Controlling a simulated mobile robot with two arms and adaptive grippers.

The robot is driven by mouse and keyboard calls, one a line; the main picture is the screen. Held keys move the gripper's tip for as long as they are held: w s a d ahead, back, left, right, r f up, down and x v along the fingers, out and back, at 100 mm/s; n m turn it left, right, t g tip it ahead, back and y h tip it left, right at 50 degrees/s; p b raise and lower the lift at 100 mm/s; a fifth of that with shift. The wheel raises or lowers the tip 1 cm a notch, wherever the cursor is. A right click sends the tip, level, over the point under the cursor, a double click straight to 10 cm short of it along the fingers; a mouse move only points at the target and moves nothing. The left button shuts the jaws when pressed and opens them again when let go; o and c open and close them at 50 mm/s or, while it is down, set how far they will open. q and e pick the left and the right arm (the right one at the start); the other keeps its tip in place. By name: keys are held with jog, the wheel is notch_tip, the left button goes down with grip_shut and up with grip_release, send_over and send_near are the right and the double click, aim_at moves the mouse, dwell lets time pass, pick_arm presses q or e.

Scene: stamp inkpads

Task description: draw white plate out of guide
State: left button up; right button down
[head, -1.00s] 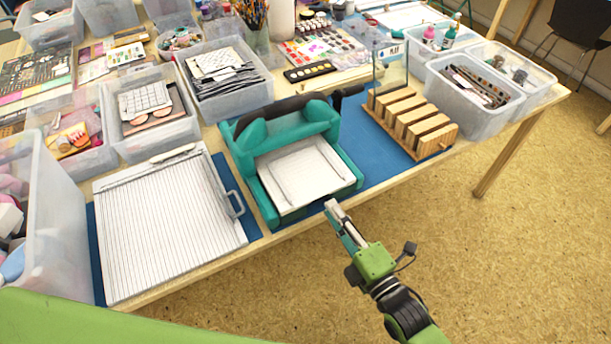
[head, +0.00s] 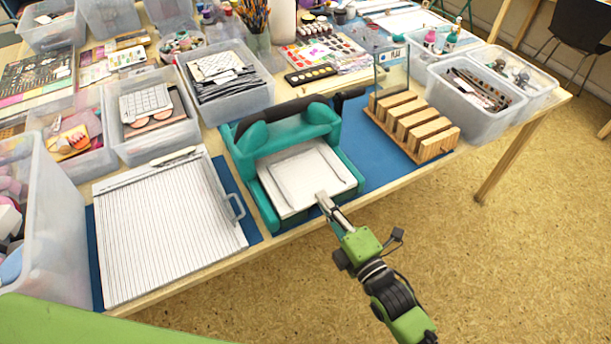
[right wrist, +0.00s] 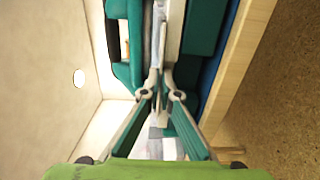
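The white plate (head: 308,176) lies flat in the teal guide (head: 263,192), a machine with a raised bridge at its back. My right gripper (head: 322,199) is at the front right edge of the plate, its tips at or over that edge. In the right wrist view, the narrow fingers (right wrist: 159,82) come close together around a thin pale edge. Whether they press on it cannot be told. My left gripper is out of view; only a green arm part of mine shows at the bottom left.
A ribbed white board (head: 165,225) lies left of the guide. A wooden slotted rack (head: 413,125) stands to its right on the blue mat (head: 368,150). Clear bins (head: 470,100) line the table. The floor in front of the table edge is free.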

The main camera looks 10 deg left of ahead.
jog(key=shift+s+d, duration=0.1)
jog(key=p+v, duration=0.5)
jog(key=v, duration=1)
dwell(1.5)
jog(key=shift+s+r, duration=0.1)
jog(key=shift+r, duration=0.05)
notch_tip(320, 180, up, 4)
jog(key=p, duration=0.4)
dwell(0.5)
